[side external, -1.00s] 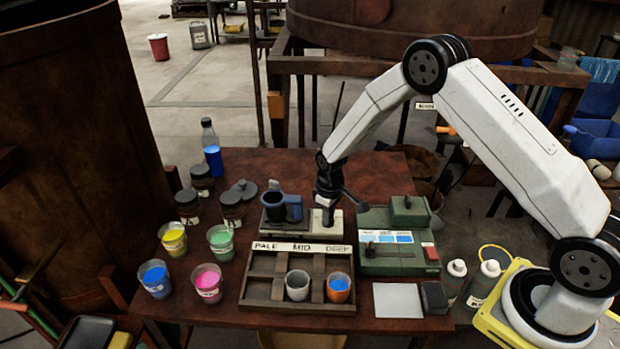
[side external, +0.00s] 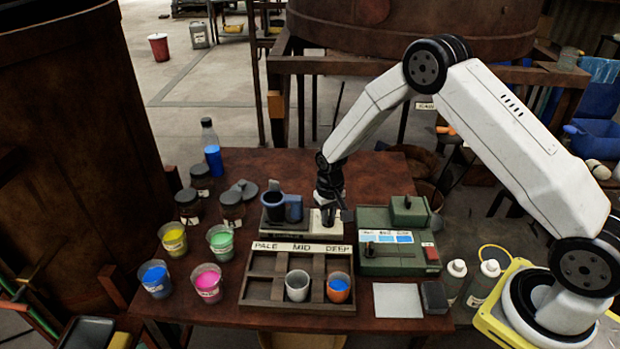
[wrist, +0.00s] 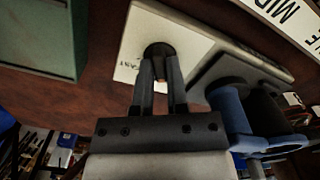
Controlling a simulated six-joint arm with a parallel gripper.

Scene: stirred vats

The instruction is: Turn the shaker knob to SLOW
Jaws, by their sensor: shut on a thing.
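The shaker (side external: 300,229) is a pale, low box on the table behind the rack, with a dark cup (side external: 273,207) and a blue holder on its left part. Its round dark knob (wrist: 158,48) sits on the pale top in the wrist view, beside a partly covered label that seems to read FAST. My gripper (side external: 328,214) points down over the shaker's right end. In the wrist view my gripper (wrist: 159,62) has its two fingers shut on the knob, one on each side. The knob's pointer and the SLOW mark cannot be made out.
A wooden rack (side external: 256,298) labelled PALE, MID and DEEP stands in front, holding a grey cup (side external: 297,284) and an orange cup (side external: 339,288). A green device (side external: 398,262) stands close on the right. Paint cups and dark-lidded jars fill the left.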

